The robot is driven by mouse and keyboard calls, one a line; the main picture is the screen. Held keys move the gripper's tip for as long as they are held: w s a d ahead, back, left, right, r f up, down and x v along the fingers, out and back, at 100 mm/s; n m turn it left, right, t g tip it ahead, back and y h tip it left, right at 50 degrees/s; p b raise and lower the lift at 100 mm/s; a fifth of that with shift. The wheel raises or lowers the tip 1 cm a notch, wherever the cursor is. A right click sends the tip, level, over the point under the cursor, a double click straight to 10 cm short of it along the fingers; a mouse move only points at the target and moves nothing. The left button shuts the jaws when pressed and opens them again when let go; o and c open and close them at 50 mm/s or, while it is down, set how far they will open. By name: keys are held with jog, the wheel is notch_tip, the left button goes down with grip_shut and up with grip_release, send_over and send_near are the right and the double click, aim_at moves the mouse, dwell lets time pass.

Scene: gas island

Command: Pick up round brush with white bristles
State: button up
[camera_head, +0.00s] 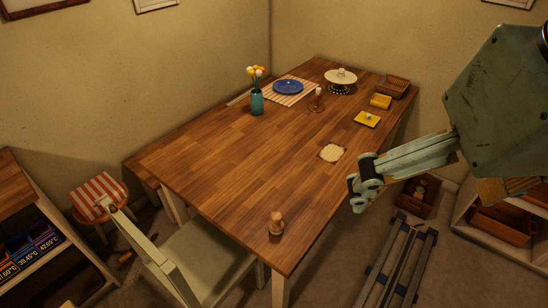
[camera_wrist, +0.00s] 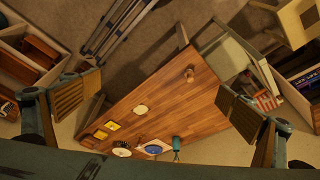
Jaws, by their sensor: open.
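No round brush with white bristles can be made out for certain. A small brown upright object with a rounded top (camera_head: 276,223) stands near the table's front corner; it also shows in the wrist view (camera_wrist: 189,74). It is too small to tell whether it is a brush. A flat cream piece (camera_head: 332,153) lies near the table's right edge and also shows in the wrist view (camera_wrist: 140,109). My gripper (camera_head: 364,188) is in the air beside the table's right edge, apart from both. In the wrist view my gripper (camera_wrist: 158,105) has its fingers wide apart and empty.
The wooden table (camera_head: 200,165) is mostly clear at its left and middle. A teal flower vase (camera_head: 257,103), blue plate (camera_head: 288,87), white domed lid (camera_head: 341,76), yellow dish (camera_head: 367,119) and basket (camera_head: 394,88) stand farther back. A chair (camera_head: 200,268) is at the front.

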jog(key=c, duration=2.1)
jog(key=shift+c, duration=0.2)
